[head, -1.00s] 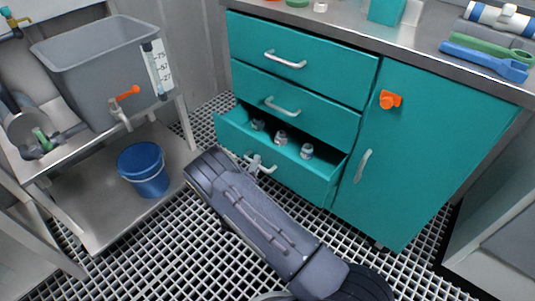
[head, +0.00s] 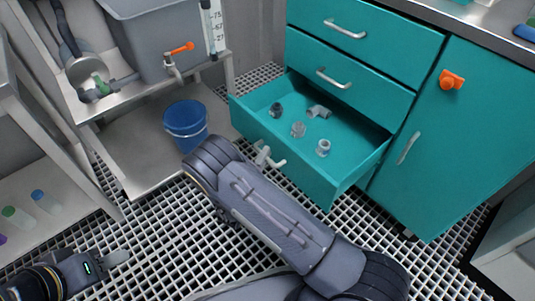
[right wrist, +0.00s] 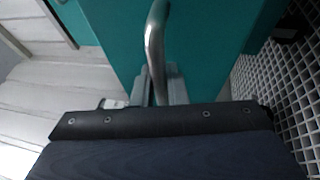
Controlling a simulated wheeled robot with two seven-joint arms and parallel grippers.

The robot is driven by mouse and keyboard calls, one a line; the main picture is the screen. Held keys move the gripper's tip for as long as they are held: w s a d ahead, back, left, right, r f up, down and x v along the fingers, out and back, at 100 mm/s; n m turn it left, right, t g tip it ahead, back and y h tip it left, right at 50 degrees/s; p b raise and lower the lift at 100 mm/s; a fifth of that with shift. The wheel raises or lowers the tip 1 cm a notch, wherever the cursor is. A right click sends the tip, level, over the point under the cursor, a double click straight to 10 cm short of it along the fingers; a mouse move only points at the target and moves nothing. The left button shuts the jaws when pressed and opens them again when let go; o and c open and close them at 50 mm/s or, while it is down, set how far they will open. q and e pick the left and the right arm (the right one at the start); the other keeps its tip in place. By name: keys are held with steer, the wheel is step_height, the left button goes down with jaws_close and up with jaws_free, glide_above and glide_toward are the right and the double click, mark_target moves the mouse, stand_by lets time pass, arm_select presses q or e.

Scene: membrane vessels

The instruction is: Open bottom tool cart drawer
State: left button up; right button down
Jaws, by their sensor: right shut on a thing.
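The teal tool cart (head: 460,130) stands at the right in the head view. Its bottom drawer (head: 300,165) is pulled well out, and several grey and white pipe fittings (head: 298,129) lie inside. My right gripper (head: 262,155) is at the drawer front, shut on the handle (head: 277,161); my forearm partly hides it. In the right wrist view the metal handle (right wrist: 154,45) runs down between the fingers (right wrist: 157,88) against the teal front. My left gripper (head: 118,257) is low at the left, away from the cart; whether its jaws are apart is unclear.
The upper drawers (head: 350,75) are closed, and so is the door (head: 465,140) with an orange latch (head: 451,80). A blue bucket (head: 186,125) stands on the metal shelf at left, below a grey tank (head: 150,40). Grated floor (head: 365,240) is open in front of the cart.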

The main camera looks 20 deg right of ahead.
steer(key=c, duration=1.7)
jaws_free()
steer(key=shift+c, duration=0.2)
steer(key=p+v, duration=0.1)
steer(key=v, duration=0.7)
steer(key=shift+p, duration=0.4)
